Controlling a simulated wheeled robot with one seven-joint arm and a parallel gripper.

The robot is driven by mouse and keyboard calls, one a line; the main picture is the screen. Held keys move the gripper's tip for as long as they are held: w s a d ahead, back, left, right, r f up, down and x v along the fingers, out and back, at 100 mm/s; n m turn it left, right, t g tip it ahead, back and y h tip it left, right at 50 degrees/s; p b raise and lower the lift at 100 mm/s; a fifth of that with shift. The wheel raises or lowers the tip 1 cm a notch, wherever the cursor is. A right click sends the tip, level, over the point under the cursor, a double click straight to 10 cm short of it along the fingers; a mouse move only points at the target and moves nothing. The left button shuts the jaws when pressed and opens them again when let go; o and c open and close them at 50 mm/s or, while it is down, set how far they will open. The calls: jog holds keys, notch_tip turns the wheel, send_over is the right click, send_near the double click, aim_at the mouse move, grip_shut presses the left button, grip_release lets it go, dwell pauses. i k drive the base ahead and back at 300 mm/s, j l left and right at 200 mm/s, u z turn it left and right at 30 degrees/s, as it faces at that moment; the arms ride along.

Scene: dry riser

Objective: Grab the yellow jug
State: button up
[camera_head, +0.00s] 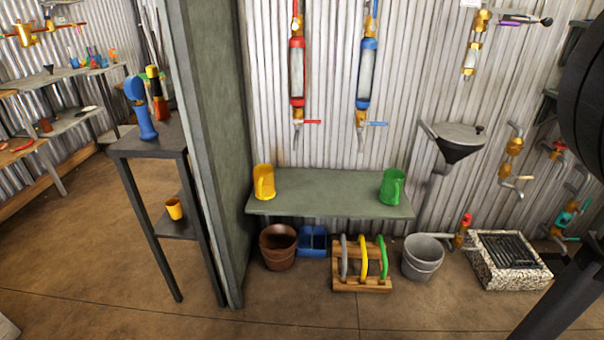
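The yellow jug (264,182) stands upright at the left end of a grey-green shelf (325,202) against the corrugated wall. It is beside the edge of a tall green partition. A green jug (392,187) stands at the right end of the same shelf, well apart from it. My gripper is not clearly seen; only dark parts of my arm show at the right edge.
The partition (208,140) rises left of the shelf. Below the shelf are a brown pot (278,247), a blue container (313,242) and a wooden rack (361,281). A grey bucket (422,258) and a speckled drain basin (508,261) stand right. The front floor is clear.

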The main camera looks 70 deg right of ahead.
aim_at(263, 185)
jog(key=z, duration=1.3)
jog(key=i+z, duration=0.35)
jog(key=i+j+z, duration=0.2)
jog(key=i+z, duration=0.15)
jog(key=i+j+z, duration=0.35)
jog(key=i+l, duration=0.05)
jog(key=i, duration=0.1)
